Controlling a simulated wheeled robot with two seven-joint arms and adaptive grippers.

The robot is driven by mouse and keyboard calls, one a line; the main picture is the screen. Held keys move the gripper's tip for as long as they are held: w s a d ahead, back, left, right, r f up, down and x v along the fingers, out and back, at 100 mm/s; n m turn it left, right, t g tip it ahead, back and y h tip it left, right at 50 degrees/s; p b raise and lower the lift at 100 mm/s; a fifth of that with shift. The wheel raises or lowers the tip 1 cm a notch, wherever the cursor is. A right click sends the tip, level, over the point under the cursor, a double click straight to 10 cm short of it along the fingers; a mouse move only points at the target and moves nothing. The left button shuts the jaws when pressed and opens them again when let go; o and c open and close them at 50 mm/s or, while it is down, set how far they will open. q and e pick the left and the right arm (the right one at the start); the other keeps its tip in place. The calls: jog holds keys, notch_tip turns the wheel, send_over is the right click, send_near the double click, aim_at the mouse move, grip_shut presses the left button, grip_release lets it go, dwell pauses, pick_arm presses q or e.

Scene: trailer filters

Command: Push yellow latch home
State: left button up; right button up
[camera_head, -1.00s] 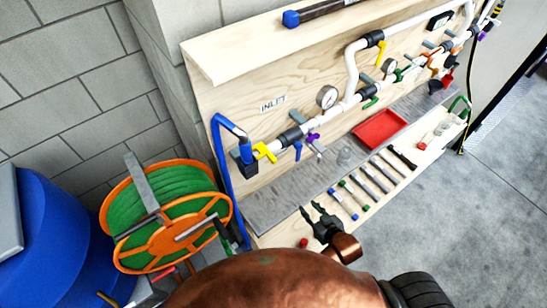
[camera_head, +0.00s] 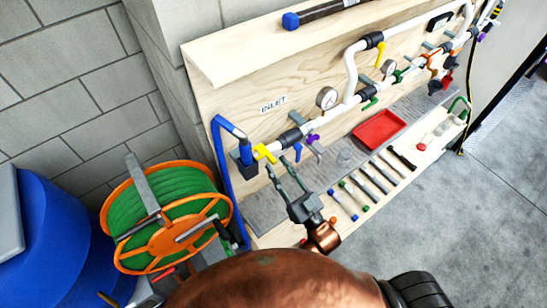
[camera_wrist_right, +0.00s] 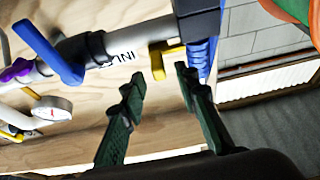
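The yellow latch (camera_head: 264,153) sits on the white pipe near its inlet end, beside the blue hose fitting (camera_head: 245,157). In the right wrist view the yellow latch (camera_wrist_right: 165,60) shows just beyond the fingertips, next to the ribbed blue fitting. My right gripper (camera_head: 276,170) is open and empty, its fingers pointing up at the latch from just below. In the wrist view the right gripper's fingers (camera_wrist_right: 159,78) are apart with bare plywood between them. I cannot tell if a fingertip touches the latch.
A blue-handled valve (camera_head: 297,151) and a purple one (camera_head: 313,138) sit to the right along the pipe. A red tray (camera_head: 380,130) and several tools lie on the bench below. A green hose reel (camera_head: 170,225) stands at left.

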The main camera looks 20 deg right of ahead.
aim_at(275, 163)
jog(key=shift+x, duration=1.65)
grip_shut()
